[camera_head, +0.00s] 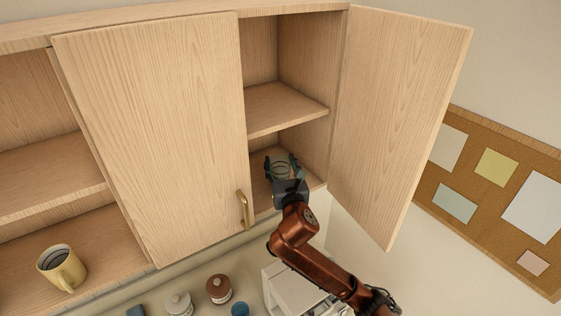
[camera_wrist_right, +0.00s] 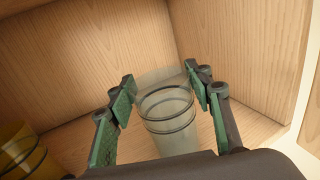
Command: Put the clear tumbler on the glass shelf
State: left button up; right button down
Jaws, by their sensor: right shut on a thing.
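The clear tumbler (camera_wrist_right: 168,118) is upright between the fingers of my right gripper (camera_wrist_right: 160,92), with dark rings around it. In the head view the tumbler (camera_head: 279,168) is inside the lower right compartment of the wooden cabinet, and my right gripper (camera_head: 281,172) is shut on it. The compartment floor (camera_head: 262,202) is pale wood; I cannot tell whether the tumbler's base touches it. The shelf above (camera_head: 285,108) is also wood and empty where visible. No shelf made of glass shows. My left gripper is not in view.
An amber glass (camera_wrist_right: 20,152) stands left of the gripper in the wrist view. One cabinet door (camera_head: 405,120) stands open at the right; another door (camera_head: 160,130) is left of the arm. A yellow mug (camera_head: 62,267) sits in the left compartment. Jars (camera_head: 219,289) stand below.

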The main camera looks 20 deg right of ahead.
jog(key=shift+f, duration=0.15)
jog(key=c, duration=1)
grip_release()
jog(key=shift+s+r, duration=0.1)
jog(key=shift+r, duration=0.1)
jog(key=b+v, duration=0.3)
jog(key=v, duration=0.9)
